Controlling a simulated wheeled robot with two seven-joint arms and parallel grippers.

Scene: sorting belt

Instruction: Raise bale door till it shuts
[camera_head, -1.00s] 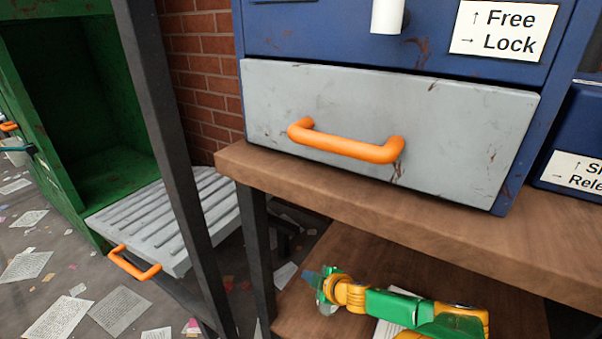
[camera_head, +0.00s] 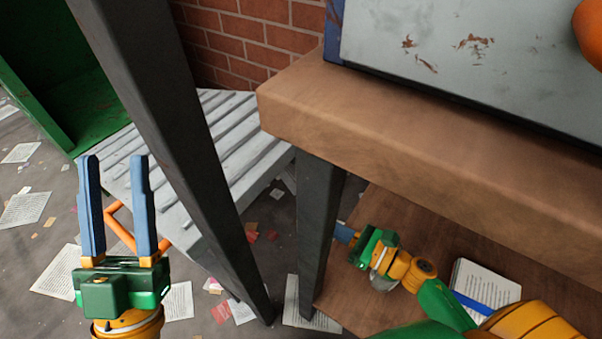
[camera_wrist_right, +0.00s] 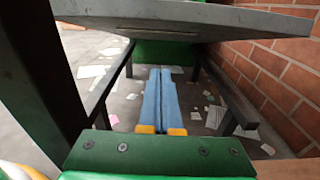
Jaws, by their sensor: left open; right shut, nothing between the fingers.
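The bale door (camera_head: 225,125) is a grey ribbed panel lying lowered, roughly flat, in front of the open green baler (camera_head: 40,75). Its orange handle (camera_head: 118,228) is at the near edge, partly hidden behind my left gripper (camera_head: 114,160). That gripper is open, its two blue fingers pointing up in the picture, with the handle showing behind and between them. I cannot tell whether they touch it. My right gripper (camera_head: 343,232) is low by the bench leg, shut and empty. In the right wrist view its fingers (camera_wrist_right: 160,72) point beneath a grey slab (camera_wrist_right: 200,18), apparently the door.
A dark upright post (camera_head: 150,110) stands in front of the door. A wooden bench (camera_head: 400,150) with a dark leg (camera_head: 318,230) and lower shelf (camera_head: 400,215) fills the right. A brick wall (camera_head: 245,45) is behind. Papers litter the floor.

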